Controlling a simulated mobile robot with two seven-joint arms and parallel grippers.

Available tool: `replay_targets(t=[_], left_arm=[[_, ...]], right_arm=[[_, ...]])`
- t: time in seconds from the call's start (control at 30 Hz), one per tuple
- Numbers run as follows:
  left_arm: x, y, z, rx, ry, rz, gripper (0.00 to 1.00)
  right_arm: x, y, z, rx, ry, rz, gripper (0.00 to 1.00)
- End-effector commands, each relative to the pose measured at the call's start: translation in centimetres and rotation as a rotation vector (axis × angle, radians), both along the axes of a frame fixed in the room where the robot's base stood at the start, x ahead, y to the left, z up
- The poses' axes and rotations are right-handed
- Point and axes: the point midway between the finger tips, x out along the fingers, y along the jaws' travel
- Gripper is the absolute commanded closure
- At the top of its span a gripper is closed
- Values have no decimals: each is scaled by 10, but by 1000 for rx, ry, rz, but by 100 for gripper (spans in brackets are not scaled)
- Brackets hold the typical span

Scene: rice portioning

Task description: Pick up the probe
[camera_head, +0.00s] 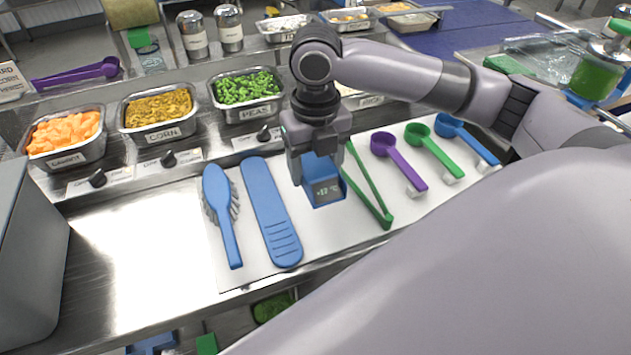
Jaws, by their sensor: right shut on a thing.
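The probe (327,189) is a blue box-shaped device with a small grey display showing a reading. My right gripper (318,155) comes down over it from above and is shut on its top part, so the fingers hide that part. The probe is between the blue spatula and the green tongs, over the white mat (235,272). I cannot tell whether its lower end touches the mat. My left gripper is not in view.
A blue brush (219,205), blue spatula (270,212), green tongs (377,205) and purple (400,160), green (433,150) and blue (465,138) scoops lie around it. Carrot (66,137), corn (158,112) and peas (246,94) trays stand behind. Bare steel counter (130,265) lies left.

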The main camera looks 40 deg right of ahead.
Motion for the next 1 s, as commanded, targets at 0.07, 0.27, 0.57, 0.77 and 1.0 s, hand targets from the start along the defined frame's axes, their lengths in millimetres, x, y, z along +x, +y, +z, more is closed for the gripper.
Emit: replay_targets(t=[0.07, 0.27, 0.57, 0.77, 1.0], left_arm=[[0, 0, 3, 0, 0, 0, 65], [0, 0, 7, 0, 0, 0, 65], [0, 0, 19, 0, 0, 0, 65], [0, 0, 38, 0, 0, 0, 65], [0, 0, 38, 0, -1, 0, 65]], right_arm=[[1, 0, 28, 1, -8, 0, 67], [1, 1, 87, 2, -7, 1, 67], [1, 0, 132, 0, -2, -1, 67], [0, 0, 156, 1, 0, -1, 67], [1, 0, 176, 1, -4, -2, 67]])
